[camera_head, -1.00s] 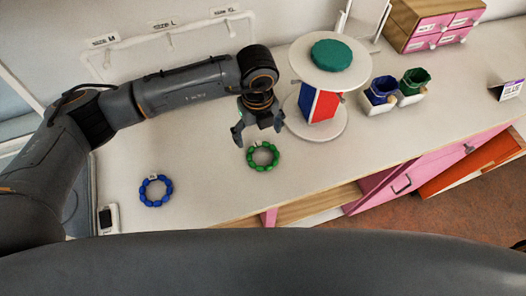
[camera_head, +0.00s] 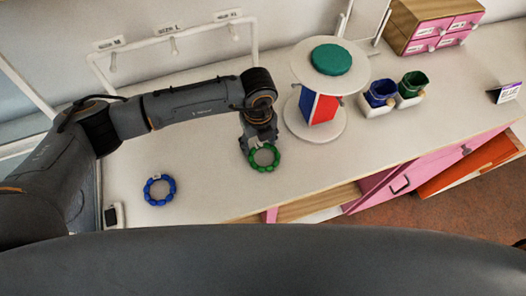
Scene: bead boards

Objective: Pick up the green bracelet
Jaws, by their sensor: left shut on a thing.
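The green bracelet (camera_head: 264,167) is a ring of green beads near the front edge of the white table, just left of the round stand. My left gripper (camera_head: 257,147) comes down over the bracelet's far side and is shut on it there. The bracelet's near side shows in front of the fingers. I cannot tell whether the bracelet is clear of the table. My right gripper is not in view.
A blue bracelet (camera_head: 160,190) lies to the left on the table (camera_head: 205,190). The round stand (camera_head: 316,120) with a green cushion is close at the right. Blue (camera_head: 381,93) and green (camera_head: 412,85) bead cups stand farther right. A hook rack (camera_head: 174,50) is behind my arm.

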